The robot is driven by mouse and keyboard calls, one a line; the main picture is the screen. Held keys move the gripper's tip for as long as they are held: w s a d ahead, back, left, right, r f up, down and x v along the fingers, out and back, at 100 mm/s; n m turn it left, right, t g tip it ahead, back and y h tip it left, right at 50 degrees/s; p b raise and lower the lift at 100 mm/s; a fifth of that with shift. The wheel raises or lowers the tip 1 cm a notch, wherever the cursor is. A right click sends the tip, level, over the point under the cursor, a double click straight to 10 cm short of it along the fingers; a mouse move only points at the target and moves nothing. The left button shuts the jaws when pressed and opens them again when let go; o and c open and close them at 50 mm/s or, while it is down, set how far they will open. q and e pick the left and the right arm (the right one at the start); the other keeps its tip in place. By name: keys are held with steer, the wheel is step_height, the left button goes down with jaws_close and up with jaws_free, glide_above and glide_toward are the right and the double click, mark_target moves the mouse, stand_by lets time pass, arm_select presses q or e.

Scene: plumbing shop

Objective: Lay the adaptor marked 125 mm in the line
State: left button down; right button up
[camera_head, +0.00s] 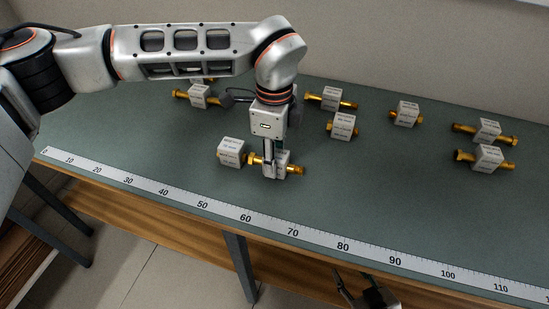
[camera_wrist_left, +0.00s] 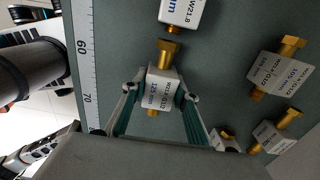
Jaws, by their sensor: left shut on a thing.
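My left gripper (camera_head: 270,168) is shut on a white block-shaped adaptor (camera_head: 284,160) with brass ends, low over the bench. In the left wrist view, the adaptor (camera_wrist_left: 160,90) sits between the two fingers (camera_wrist_left: 158,100), and its label appears to read 125 mm. Its hex brass end points at another white-bodied adaptor (camera_head: 231,150) on its left, also at the top of the wrist view (camera_wrist_left: 182,12). My right gripper (camera_head: 362,288) is partly in view at the bottom edge, off the bench front.
A ruler strip (camera_head: 205,202) runs along the front edge of the green bench (camera_head: 410,205). Several other adaptors stand behind: one (camera_head: 199,95) at the back left, two (camera_head: 332,98) (camera_head: 342,126) in the middle, others (camera_head: 405,113) (camera_head: 487,157) right. The front right is clear.

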arm_select(q)
steer(key=shift+f, duration=0.2)
steer(key=c, duration=1.6)
jaws_free()
step_height(320, 180, up, 12)
steer(key=shift+r, duration=0.15)
